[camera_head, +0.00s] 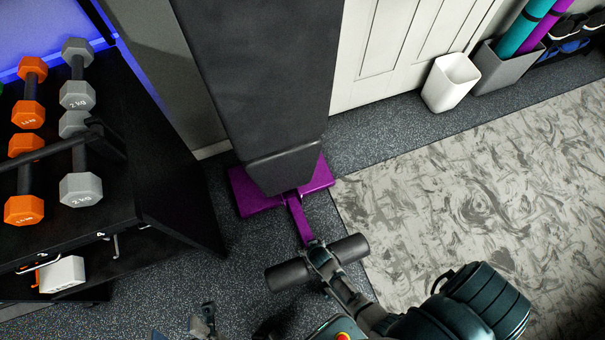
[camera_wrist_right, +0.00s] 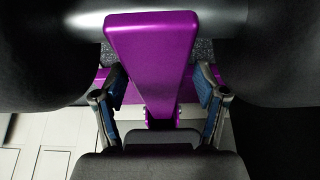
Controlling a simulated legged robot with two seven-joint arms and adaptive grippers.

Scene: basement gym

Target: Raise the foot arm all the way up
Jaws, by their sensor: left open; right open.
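The workout bench (camera_head: 262,80) has a long dark pad on a purple base (camera_head: 250,196). Its purple foot arm (camera_head: 299,218) runs low toward me and ends in a black foam roller (camera_head: 287,274). My right gripper (camera_head: 322,258) is over the middle of the roller and hides where the arm meets it. In the right wrist view, the purple foot arm (camera_wrist_right: 152,60) lies between the open blue-padded fingers of my right gripper (camera_wrist_right: 158,100), with a gap on both sides. My left gripper (camera_head: 203,322) is open, apart from the bench, at the bottom edge and partly cut off.
A black rack (camera_head: 165,195) with orange and grey dumbbells (camera_head: 80,190) stands at the left. A white bin (camera_head: 451,82) and a grey box (camera_head: 500,70) with rolled mats stand by the wall. The patterned floor mat (camera_head: 480,190) at the right is clear.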

